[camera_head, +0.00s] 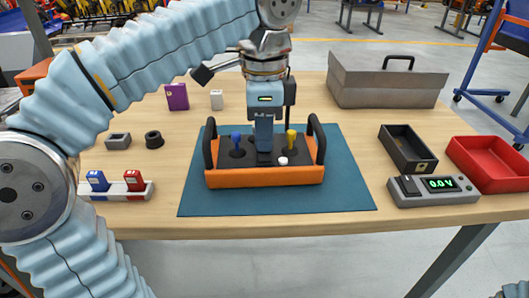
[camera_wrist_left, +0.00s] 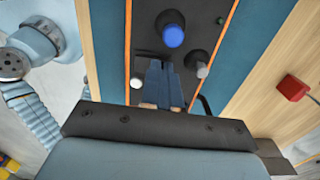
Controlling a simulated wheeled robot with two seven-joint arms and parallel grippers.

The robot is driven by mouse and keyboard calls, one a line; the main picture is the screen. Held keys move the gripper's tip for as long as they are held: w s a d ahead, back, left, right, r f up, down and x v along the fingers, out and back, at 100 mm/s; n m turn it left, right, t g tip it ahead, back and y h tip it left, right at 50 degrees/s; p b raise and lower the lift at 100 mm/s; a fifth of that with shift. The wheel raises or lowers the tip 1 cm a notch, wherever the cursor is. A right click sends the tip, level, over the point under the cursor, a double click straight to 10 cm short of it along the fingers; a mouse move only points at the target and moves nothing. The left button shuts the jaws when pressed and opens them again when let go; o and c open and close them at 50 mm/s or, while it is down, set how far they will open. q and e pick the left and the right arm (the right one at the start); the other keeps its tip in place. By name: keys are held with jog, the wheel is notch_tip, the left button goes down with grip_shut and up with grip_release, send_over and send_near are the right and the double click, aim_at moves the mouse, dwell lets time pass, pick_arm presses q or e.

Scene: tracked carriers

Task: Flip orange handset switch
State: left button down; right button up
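The orange handset (camera_head: 265,178) lies on a teal mat (camera_head: 345,185) in the middle of the table. Its dark top carries a blue joystick (camera_head: 236,139), a yellow joystick (camera_head: 291,137) and a white knob (camera_head: 283,161), with a black handle at each end. My left gripper (camera_head: 264,148) points straight down over the handset's middle, between the joysticks. Its fingers look together, and nothing shows between them. In the left wrist view the fingertips (camera_wrist_left: 165,66) are close to the dark panel near the blue knob (camera_wrist_left: 173,36). No switch can be made out; the fingers hide part of the panel. My right gripper is not seen.
A meter reading 0.0 V (camera_head: 434,190), a black bin (camera_head: 411,164) and a red bin (camera_head: 485,177) stand at the right. A grey toolbox (camera_head: 385,86) is behind. A white holder (camera_head: 121,196) with blue and red blocks sits at the left. The mat's front is clear.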

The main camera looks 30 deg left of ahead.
pick_arm(q)
notch_tip(320, 180, up, 5)
jog(key=p, duration=0.4)
jog(key=shift+f+p, duration=0.1)
jog(key=shift+p, duration=0.3)
jog(key=shift+r, duration=1.05)
